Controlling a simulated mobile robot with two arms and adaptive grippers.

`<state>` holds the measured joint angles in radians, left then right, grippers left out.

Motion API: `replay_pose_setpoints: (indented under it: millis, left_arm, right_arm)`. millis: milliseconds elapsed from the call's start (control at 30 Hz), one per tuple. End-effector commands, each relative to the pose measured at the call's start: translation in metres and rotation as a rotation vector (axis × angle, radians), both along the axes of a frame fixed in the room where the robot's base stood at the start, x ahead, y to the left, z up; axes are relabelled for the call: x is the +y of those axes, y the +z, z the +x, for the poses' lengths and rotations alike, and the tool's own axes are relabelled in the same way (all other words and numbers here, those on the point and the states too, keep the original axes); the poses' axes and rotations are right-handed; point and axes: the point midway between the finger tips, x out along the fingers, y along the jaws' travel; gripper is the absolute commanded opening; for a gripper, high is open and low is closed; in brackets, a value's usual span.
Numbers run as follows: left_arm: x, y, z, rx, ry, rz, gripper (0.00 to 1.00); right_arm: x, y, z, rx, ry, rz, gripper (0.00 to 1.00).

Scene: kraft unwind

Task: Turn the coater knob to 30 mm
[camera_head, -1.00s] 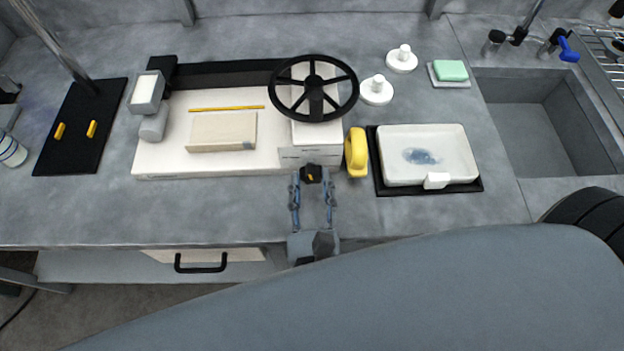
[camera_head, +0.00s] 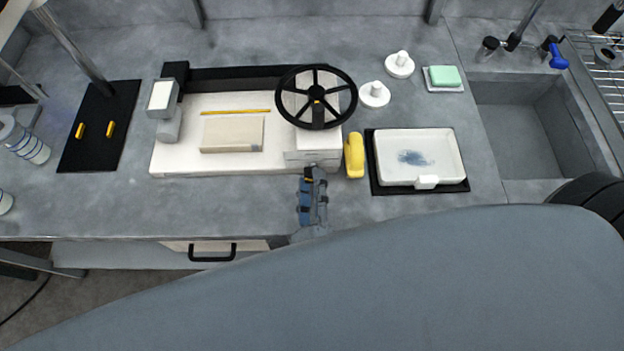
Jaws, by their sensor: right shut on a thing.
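The coater (camera_head: 185,160) is a white machine on the grey bench, with a black spoked handwheel (camera_head: 316,97) above its right end. The small dark coater knob (camera_head: 317,172) sits low on the front face, below the wheel. My right gripper (camera_head: 313,182) reaches it from the front, and its fingers are closed together around the knob. The fingers cover part of the knob, and its setting is too small to read. My left gripper is out of view.
A yellow object (camera_head: 355,156) stands close to the right of my right gripper. A white tray (camera_head: 462,165) lies on a black mat farther right, with a sink (camera_head: 520,130) beyond. A black board (camera_head: 85,160) is at the left. The bench front left of the gripper is clear.

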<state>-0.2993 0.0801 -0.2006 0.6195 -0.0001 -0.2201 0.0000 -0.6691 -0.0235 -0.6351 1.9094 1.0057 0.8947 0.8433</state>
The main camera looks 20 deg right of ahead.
Motion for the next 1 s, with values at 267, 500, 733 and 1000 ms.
replay_pose_setpoints:
  millis: [267, 500, 733, 1000]
  left_arm:
    - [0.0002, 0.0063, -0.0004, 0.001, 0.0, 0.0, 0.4]
    - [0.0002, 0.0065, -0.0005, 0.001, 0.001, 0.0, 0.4]
    - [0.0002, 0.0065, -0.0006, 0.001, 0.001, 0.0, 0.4]
    - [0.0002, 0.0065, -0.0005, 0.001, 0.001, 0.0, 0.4]
  right_arm:
    - [0.0001, 0.0007, 0.0007, 0.017, 0.0, -0.066, 0.06]
    - [0.0002, 0.0002, 0.0007, 0.019, 0.0, -0.076, 0.06]
    - [0.0001, 0.0003, 0.0007, 0.019, 0.001, -0.076, 0.41]
    - [0.0002, -0.0001, 0.0005, 0.02, 0.0, -0.073, 0.6]
